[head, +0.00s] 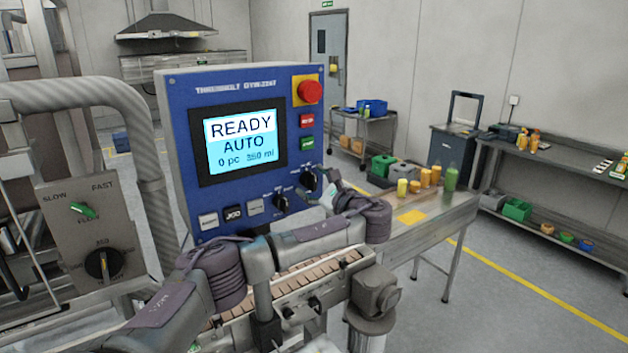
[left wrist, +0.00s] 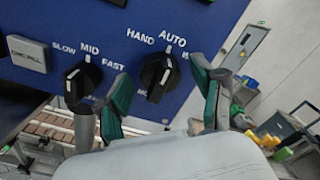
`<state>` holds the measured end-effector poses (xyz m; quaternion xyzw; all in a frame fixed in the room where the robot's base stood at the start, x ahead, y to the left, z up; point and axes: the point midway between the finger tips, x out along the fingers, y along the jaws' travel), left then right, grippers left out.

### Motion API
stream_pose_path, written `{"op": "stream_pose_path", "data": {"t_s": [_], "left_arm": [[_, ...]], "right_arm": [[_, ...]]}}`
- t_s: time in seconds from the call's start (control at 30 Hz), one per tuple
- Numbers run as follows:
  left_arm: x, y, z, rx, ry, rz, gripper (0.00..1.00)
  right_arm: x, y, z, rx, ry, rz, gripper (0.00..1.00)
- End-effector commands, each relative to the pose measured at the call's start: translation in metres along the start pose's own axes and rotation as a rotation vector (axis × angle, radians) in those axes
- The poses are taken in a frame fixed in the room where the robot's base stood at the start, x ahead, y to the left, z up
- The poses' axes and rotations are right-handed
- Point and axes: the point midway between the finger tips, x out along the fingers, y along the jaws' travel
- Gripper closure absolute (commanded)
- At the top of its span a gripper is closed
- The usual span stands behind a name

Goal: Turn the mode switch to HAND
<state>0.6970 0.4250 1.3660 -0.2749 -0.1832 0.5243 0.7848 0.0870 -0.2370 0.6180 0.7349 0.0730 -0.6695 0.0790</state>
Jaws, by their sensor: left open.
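The mode switch (left wrist: 158,75) is a black round knob on the blue control panel (head: 180,130), with HAND printed up left, AUTO above, and a partly covered label at right. Its white mark points up toward AUTO. In the head view the mode switch (head: 310,179) is at the panel's lower right. My left gripper (left wrist: 160,78) is open, with one green-padded finger on each side of the knob; I cannot tell whether they touch it. In the head view the left gripper (head: 324,190) is in front of the panel's lower right, partly hidden by its own wrist.
The screen (head: 241,141) reads READY, AUTO, 0 pc, 350 ml. A speed knob (left wrist: 83,85) marked SLOW, MID, FAST sits left of the mode switch. A red emergency button (head: 310,91) is at the top right. A steel table (head: 440,213) with bottles stands at right.

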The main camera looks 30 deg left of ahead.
Motion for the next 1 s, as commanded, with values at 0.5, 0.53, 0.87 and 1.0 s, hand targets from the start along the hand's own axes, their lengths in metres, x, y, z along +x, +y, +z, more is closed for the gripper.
{"op": "stream_pose_path", "data": {"t_s": [0.5,0.53,0.87,1.0], "left_arm": [[0.0,0.0,0.0,0.001,0.0,0.001,0.89],[0.0,0.0,0.0,0.001,0.0,0.001,0.92],[0.0,0.003,-0.003,-0.054,0.0,0.001,0.92],[0.0,0.004,-0.005,-0.133,0.0,0.002,0.92]], "right_arm": [[0.0,-0.004,0.0,0.0,0.0,-0.005,0.6],[0.0,-0.004,0.0,0.0,0.0,-0.005,0.6],[0.012,-0.004,0.001,0.0,-0.001,-0.004,0.6],[0.026,-0.004,0.003,0.0,-0.001,-0.004,0.6]]}}
